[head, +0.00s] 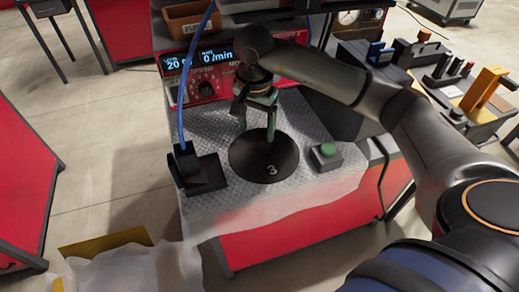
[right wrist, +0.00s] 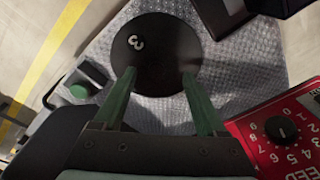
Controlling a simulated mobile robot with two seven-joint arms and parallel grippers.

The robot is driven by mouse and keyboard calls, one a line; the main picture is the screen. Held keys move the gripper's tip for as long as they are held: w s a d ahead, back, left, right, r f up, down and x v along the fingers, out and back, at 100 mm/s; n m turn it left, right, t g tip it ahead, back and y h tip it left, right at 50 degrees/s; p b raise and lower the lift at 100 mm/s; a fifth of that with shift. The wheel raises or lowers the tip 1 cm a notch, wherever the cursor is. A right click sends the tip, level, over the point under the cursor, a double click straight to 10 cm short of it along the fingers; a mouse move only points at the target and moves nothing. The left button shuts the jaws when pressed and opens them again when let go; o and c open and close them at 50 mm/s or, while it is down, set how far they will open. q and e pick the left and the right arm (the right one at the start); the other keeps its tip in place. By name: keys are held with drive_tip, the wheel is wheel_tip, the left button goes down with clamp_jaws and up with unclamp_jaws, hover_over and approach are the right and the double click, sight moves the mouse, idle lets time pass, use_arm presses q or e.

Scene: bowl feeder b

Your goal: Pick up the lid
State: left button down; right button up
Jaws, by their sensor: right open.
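The lid (head: 264,160) is a round black disc marked with a white 3, lying on the metal-plate top of the red feeder. It also shows in the right wrist view (right wrist: 160,52). My right gripper (head: 257,136) is open and points down over the far part of the lid. Its two green fingers (right wrist: 158,75) reach over the disc's near edge in the right wrist view. Nothing is between them. I cannot tell whether the fingertips touch the lid. What is beneath the lid is hidden. My left gripper is not in view.
A red control panel (head: 205,89) with displays and a knob stands behind the lid. A black bracket with a blue cable (head: 197,170) sits to the left. A green button box (head: 326,155) is close on the right. A tool-covered bench (head: 450,75) stands further right.

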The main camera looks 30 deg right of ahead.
drive_tip(key=d, duration=0.2)
drive_tip(key=h, duration=0.1)
hover_over(264, 145)
drive_tip(key=s+a, duration=0.1)
wheel_tip(264, 145, down, 5)
drive_tip(key=shift+f, duration=0.1)
drive_tip(key=shift+w+d+f+p, duration=0.15)
drive_tip(key=shift+d+f, duration=0.05)
drive_tip(key=shift+f, duration=0.7)
drive_tip(key=shift+w+d+f+p, duration=0.1)
drive_tip(key=shift+w+d+f, duration=0.1)
drive_tip(key=shift+f, duration=0.75)
drive_tip(key=shift+w+d+f+p, duration=0.15)
drive_tip(key=shift+f, duration=0.75)
clamp_jaws()
